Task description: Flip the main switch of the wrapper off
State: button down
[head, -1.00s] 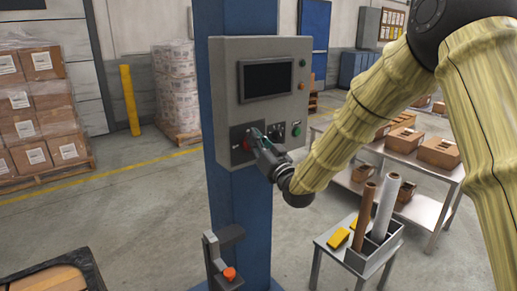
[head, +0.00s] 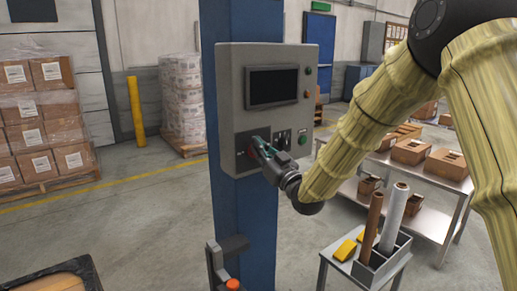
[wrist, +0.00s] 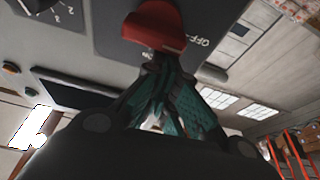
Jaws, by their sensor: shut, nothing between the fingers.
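The wrapper's grey control box (head: 228,112) is mounted on a blue column (head: 245,225). Its red main switch (head: 253,150) sits at the lower left of the panel, mostly hidden by my gripper in the head view. In the wrist view the red switch handle (wrist: 153,24) is large, with an OFF mark beside it on the plate. My gripper (head: 257,143) is shut and empty, its fingertips at the red handle. In the wrist view my fingertips (wrist: 163,57) meet just below the handle's lower edge; I cannot tell whether they touch it.
The panel also carries a dark screen (head: 273,87), a green button (head: 303,138) and a small black selector (head: 282,138). A side stand with film rolls (head: 392,217) stands at the lower right. A metal table (head: 430,175) with cartons is behind it.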

notch_tip(320, 180, up, 4)
jog(key=shift+r+p, duration=0.1)
jog(key=shift+p, duration=0.85)
jog(key=b+v, duration=0.1)
jog(key=v, duration=0.9)
jog(key=shift+b, duration=0.35)
jog(key=shift+s+f, duration=0.1)
jog(key=shift+f, duration=0.1)
